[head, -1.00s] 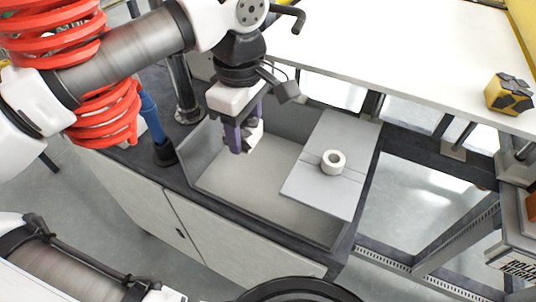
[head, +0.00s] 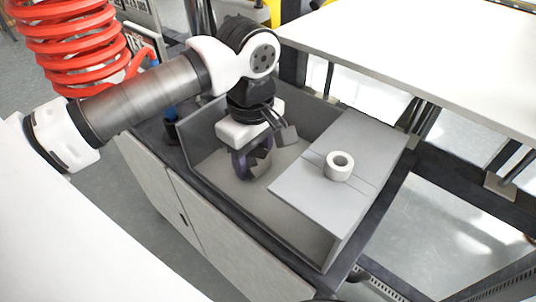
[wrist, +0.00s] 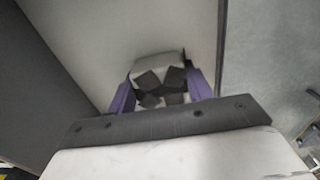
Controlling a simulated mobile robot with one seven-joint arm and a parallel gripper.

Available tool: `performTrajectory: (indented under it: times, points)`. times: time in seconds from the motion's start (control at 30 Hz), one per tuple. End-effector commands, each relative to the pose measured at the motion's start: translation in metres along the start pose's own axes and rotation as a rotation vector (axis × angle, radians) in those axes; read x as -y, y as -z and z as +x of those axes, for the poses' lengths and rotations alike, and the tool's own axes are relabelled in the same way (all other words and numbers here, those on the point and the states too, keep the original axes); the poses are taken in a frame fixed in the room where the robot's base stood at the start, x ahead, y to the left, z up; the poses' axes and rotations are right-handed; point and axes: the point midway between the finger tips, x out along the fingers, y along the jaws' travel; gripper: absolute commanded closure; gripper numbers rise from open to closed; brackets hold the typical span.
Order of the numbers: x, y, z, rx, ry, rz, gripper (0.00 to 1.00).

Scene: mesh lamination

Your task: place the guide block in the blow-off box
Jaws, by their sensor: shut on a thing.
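My gripper (head: 252,170) points down into the open left part of a grey open-topped box (head: 300,228), which I take as the blow-off box. In the wrist view its purple fingers (wrist: 160,95) are shut on a pale block with dark patches (wrist: 158,66), which I take as the guide block. The block is low inside the box, near the floor. I cannot tell whether it touches the floor. In the head view the fingers mostly hide it.
A grey plate (head: 310,190) covers the right part of the box, and a white ring (head: 338,167) lies on it. The box walls stand close around my gripper. A white table (head: 430,60) lies behind to the right.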

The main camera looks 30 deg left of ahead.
Motion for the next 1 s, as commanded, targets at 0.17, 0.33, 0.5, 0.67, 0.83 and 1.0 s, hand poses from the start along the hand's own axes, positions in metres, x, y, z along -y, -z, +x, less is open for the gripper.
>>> performTrajectory:
  times: [0.17,0.33,0.5,0.67,0.83,1.0]
  points:
    - [0.0020,0.0016,0.0007,0.000,0.000,0.000,0.75]
    - [0.0018,0.0015,0.0013,0.000,0.000,0.000,0.75]
    - [0.0017,0.0014,0.0049,0.000,0.000,0.000,0.47]
    - [0.0017,0.0014,0.0042,0.000,0.000,0.000,0.28]
    - [0.0017,0.0014,0.0042,0.000,0.000,0.000,0.28]
    - [0.0017,0.0014,0.0002,-0.001,0.000,0.000,0.28]
